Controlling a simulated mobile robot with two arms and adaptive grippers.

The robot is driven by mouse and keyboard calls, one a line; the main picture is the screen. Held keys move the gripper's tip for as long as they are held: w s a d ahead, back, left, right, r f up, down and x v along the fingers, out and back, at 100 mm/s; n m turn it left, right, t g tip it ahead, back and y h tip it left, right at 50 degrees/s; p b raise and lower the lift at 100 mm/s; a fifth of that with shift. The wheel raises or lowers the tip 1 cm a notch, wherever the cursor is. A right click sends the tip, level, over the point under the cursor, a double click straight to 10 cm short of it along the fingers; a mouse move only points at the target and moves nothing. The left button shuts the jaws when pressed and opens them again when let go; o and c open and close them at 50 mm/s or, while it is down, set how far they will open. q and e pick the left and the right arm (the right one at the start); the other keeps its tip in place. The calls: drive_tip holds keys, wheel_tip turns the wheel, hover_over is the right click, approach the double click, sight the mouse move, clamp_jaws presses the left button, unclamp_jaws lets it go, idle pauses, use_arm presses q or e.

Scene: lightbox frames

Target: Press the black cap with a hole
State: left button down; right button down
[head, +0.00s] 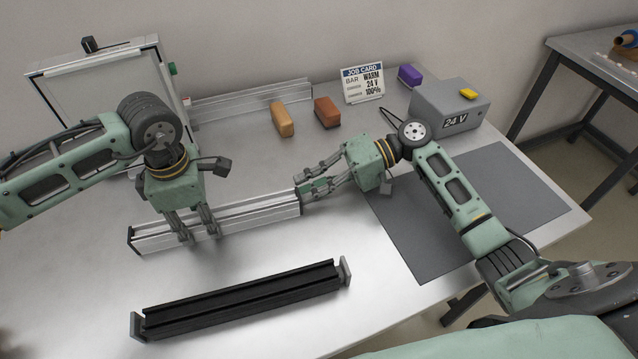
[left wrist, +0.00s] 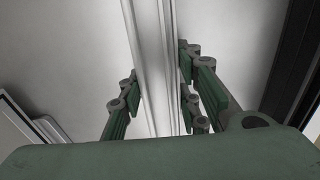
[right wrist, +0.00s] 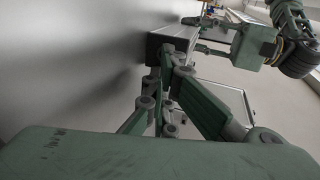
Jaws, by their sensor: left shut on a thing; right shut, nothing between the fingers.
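A silver slotted bar (head: 245,222) lies on the table. It also shows in the left wrist view (left wrist: 150,60), running between the fingers. My left gripper (head: 190,232) comes down from above and is shut across the bar left of its middle. My right gripper (head: 302,188) is shut and empty, with its fingertips at the bar's right end. In the right wrist view my right gripper's fingers (right wrist: 165,75) are right by the bar's dark end (right wrist: 153,48). The black cap's hole is not visible; I cannot tell whether that dark end is the cap, or whether fingers touch it.
A black slotted bar (head: 240,303) with grey ends lies in front. Orange (head: 282,119), brown (head: 327,112) and purple (head: 410,75) blocks, a job card (head: 362,84) and a 24 V box (head: 450,105) stand behind. A grey mat (head: 470,225) lies right. A framed panel (head: 100,85) stands back left.

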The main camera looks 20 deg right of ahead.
use_arm(q)
drive_tip(key=shift+s+d, duration=0.1)
drive_tip(key=shift+d, duration=0.2)
use_arm(e)
drive_tip(key=shift+s+a, duration=0.1)
drive_tip(key=shift+a, duration=0.15)
drive_tip(key=shift+d+f, duration=0.1)
drive_tip(key=shift+d, duration=0.3)
use_arm(q)
drive_tip(key=shift+a, duration=0.15)
use_arm(e)
drive_tip(key=v, duration=0.9)
drive_tip(key=f+v, duration=0.1)
drive_tip(key=v, duration=0.3)
drive_tip(key=shift+d+r, duration=0.15)
drive_tip(key=shift+d, duration=0.25)
use_arm(q)
drive_tip(key=c, duration=1.3)
unclamp_jaws()
drive_tip(key=shift+o, duration=0.5)
